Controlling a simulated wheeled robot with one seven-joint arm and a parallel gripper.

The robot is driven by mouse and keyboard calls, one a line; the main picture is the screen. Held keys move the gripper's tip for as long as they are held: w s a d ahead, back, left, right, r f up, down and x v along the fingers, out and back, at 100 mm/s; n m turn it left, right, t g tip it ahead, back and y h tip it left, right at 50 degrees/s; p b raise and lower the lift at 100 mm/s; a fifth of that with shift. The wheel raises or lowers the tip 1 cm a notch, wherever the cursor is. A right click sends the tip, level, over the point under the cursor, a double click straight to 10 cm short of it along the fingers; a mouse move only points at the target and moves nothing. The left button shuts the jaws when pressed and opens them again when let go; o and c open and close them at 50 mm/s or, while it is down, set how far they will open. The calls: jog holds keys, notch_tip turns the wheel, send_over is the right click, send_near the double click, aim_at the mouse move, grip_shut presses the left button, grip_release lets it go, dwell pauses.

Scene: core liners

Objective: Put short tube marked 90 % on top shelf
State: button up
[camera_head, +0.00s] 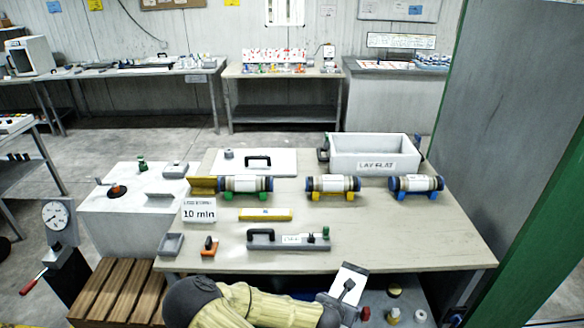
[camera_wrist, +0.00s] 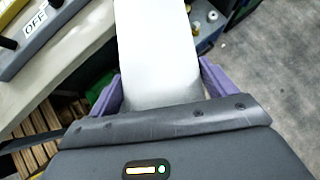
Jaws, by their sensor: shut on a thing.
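My gripper (camera_wrist: 160,84) has its two purple fingers on either side of a smooth white object (camera_wrist: 157,45) and is shut on it. The white object also shows in the head view (camera_head: 350,279), at the front edge of the table; I cannot read a 90 % mark on it or tell if it is a tube. Three short tubes with pale labels lie on coloured cradles on the table: the left tube (camera_head: 245,184), the middle tube (camera_head: 333,184) and the right tube (camera_head: 416,183). Their labels are too small to read. I cannot make out which shelf is the top shelf.
The table (camera_head: 400,235) also bears a white box marked LAY FLAT (camera_head: 375,154), a 10 min sign (camera_head: 199,211), a yellow bar (camera_head: 265,214) and a grey OFF block (camera_head: 288,239). A green post (camera_head: 540,230) stands at right. A wooden slatted crate (camera_head: 115,293) is at left.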

aim_at(343, 289)
jog(key=shift+w+d+r+n+t+y, duration=0.2)
jog(key=shift+w+r+n+t+y, duration=0.1)
jog(key=shift+w+n+y, duration=0.4)
jog(key=w+n+y, duration=0.1)
jog(key=w+r+n, duration=0.1)
jog(key=shift+d+r+n+y, duration=0.25)
jog(key=shift+d+n+y, duration=0.1)
jog(key=shift+n+y, duration=0.05)
jog(key=shift+w+d+r+n+y, duration=0.15)
jog(key=shift+w+r+n+y, duration=0.35)
jog(key=shift+w+r+n, duration=0.15)
jog(key=shift+s, duration=0.1)
jog(key=shift+f, duration=0.1)
jog(key=s+f, duration=0.4)
jog(key=f, duration=0.1)
jog(key=shift+s+f, duration=0.25)
